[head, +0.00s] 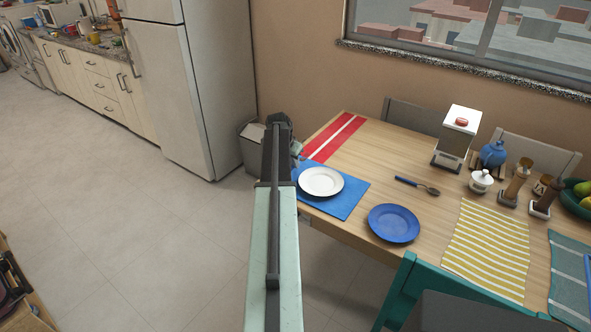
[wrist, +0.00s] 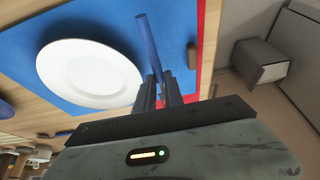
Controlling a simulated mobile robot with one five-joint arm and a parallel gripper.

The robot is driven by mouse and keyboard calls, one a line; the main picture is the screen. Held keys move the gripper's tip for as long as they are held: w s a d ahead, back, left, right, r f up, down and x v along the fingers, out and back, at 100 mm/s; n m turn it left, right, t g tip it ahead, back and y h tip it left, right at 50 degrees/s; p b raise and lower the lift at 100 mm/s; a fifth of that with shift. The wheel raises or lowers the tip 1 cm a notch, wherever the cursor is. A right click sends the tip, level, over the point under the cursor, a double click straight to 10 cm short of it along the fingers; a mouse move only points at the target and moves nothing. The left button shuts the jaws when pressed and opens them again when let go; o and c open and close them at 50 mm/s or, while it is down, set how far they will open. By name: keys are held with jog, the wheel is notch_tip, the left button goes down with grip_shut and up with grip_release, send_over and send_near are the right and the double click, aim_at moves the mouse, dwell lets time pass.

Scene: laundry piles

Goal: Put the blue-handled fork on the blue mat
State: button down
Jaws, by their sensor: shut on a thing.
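My gripper (wrist: 165,88) is shut on the blue-handled fork (wrist: 148,45) in the wrist view. The fork's blue handle points away from the fingers; its head is hidden, so I tell it as a fork only from the task. The handle shows in front of the blue mat (wrist: 183,22), beside the white plate (wrist: 90,72). I cannot tell whether it touches the mat. In the head view the blue mat (head: 347,205) lies at the table's left end under the white plate (head: 321,181). There my arm hides the fork and the fingers.
A red striped mat (head: 334,138) lies behind the blue mat. A blue plate (head: 393,223) and a blue-handled spoon (head: 418,186) lie to its right. A grey bin (head: 252,146) stands on the floor left of the table (head: 385,150). A teal chair (head: 400,287) is at the front.

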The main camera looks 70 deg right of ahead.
jog(key=shift+d, duration=0.25)
jog(key=f+b, duration=0.4)
jog(key=shift+d, duration=0.2)
jog(key=shift+r, duration=0.2)
jog(key=shift+f, duration=0.15)
jog(key=c, duration=1.5)
grip_release()
jog(key=shift+o, duration=0.2)
